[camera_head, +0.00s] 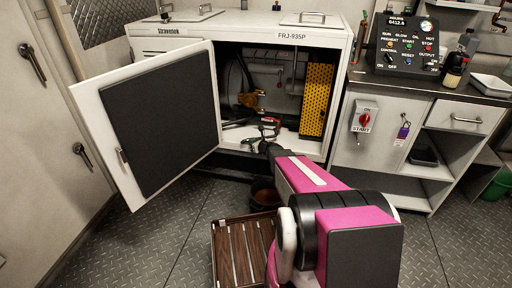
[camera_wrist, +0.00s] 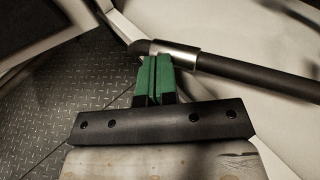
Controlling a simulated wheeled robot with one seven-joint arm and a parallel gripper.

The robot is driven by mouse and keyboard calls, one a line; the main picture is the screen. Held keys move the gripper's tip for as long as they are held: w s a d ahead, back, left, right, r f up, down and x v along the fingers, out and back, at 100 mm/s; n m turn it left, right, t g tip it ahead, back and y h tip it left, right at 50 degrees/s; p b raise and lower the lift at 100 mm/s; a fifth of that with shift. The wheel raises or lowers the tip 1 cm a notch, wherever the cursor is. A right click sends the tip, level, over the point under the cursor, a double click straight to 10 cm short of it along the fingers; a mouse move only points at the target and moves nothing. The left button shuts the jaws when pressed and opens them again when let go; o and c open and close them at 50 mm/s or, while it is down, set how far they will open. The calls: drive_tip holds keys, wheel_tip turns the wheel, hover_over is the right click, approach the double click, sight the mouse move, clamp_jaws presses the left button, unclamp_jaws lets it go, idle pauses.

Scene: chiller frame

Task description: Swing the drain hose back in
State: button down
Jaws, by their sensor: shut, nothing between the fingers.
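The drain hose (camera_wrist: 262,76) is a dark tube with a bright metal collar and a dark bent end. In the wrist view it runs from the upper middle to the right edge. My gripper (camera_wrist: 156,64) has green fingers that are together with nothing between them. Its tips are right by the bent end and collar; I cannot tell if they touch. In the head view my arm reaches to the lower front of the open cabinet (camera_head: 262,30), and the hose is too small to make out surely among dark parts there.
The cabinet door (camera_head: 85,95) stands wide open to the left. A slatted wooden crate (camera_head: 228,255) and a dark bowl (camera_head: 264,192) are on the floor. A control counter (camera_head: 440,88) stands right.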

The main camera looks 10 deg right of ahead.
drive_tip(key=shift+w+a, duration=0.2)
drive_tip(key=shift+w, duration=0.8)
drive_tip(key=shift+w+a, duration=0.15)
drive_tip(key=shift+w, duration=0.85)
drive_tip(key=shift+s, duration=0.1)
